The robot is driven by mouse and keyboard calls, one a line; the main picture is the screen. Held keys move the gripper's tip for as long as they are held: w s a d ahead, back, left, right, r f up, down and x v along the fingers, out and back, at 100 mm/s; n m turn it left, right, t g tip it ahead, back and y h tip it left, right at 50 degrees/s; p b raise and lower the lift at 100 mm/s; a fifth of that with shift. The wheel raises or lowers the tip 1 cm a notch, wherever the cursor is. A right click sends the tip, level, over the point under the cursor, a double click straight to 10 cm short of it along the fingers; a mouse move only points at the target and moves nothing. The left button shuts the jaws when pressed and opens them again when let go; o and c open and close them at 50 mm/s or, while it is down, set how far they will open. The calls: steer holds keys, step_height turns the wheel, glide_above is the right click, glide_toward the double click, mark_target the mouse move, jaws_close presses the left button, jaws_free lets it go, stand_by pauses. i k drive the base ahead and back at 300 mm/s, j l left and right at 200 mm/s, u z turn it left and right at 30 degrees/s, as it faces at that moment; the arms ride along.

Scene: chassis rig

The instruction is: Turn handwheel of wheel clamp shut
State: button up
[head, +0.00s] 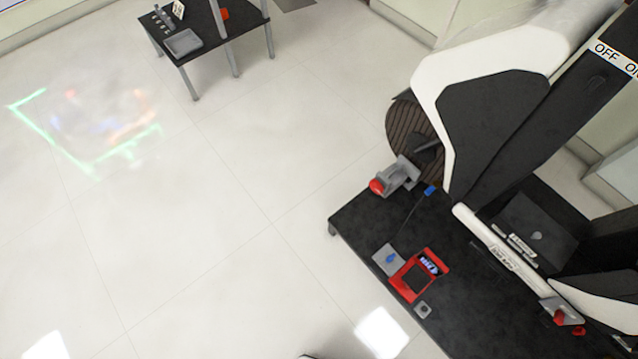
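A grey clamp-like fixture (402,172) with a round red knob (376,186) at its left end sits at the far left corner of the black table. It looks like the wheel clamp and its handwheel. How far the handwheel is turned cannot be told. A brown ribbed round thing (402,125) lies just behind the fixture, partly covered by my white and black arm. My arm fills the upper right of the head view.
The black table (352,222) also holds a red device with a screen (418,276), a grey plate with a blue knob (388,259) and a small grey block (422,309). A second dark table (205,20) with a grey tray (183,43) stands far back.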

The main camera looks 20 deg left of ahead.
mark_target(376, 186)
steer(key=u, duration=0.3)
steer(key=i+j, duration=0.25)
steer(key=j, duration=0.15)
steer(key=i+j+z, duration=0.1)
steer(key=i+j, duration=0.45)
steer(key=j, duration=0.25)
steer(key=i+j+z, duration=0.1)
steer(key=i+j, duration=0.15)
steer(key=j, duration=0.2)
